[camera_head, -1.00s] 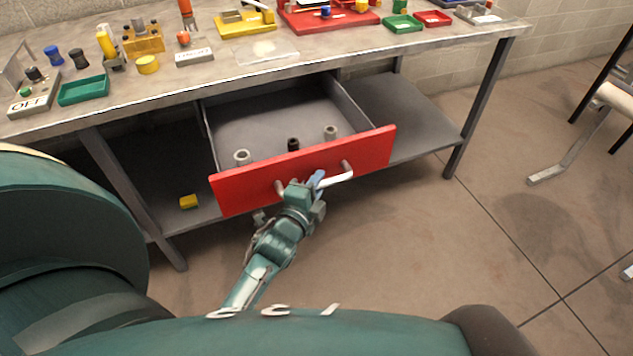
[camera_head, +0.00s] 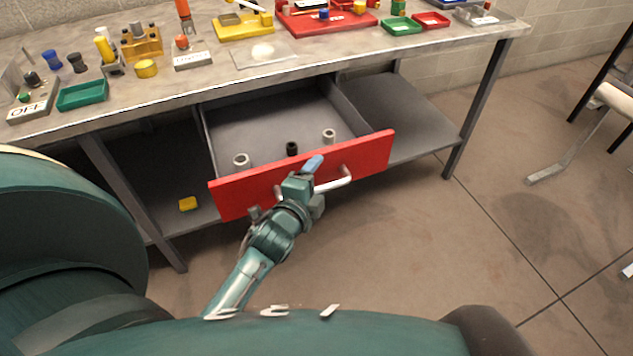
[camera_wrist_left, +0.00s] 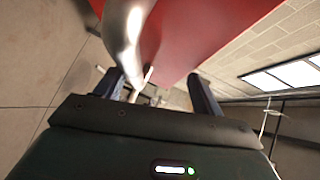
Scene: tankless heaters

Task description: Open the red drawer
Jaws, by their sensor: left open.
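The red drawer (camera_head: 240,194) is pulled well out from under the workbench, with its grey interior showing. Its white bar handle (camera_head: 335,183) is partly hidden behind my left gripper. My left gripper (camera_head: 309,170) is at the drawer front, with one blue fingertip rising near the top edge. In the left wrist view, the two fingers (camera_wrist_left: 158,88) are apart. The handle (camera_wrist_left: 124,35) runs close to the left-hand finger, beside the red drawer front (camera_wrist_left: 205,35). I cannot tell whether the finger touches the handle. My right gripper is not in view.
Several small cylinders, such as a black one (camera_head: 292,148), stand in the drawer. The workbench top (camera_head: 330,62) holds trays and coloured parts. A yellow block (camera_head: 188,203) lies on the lower shelf. The floor (camera_head: 430,250) right of my arm is clear.

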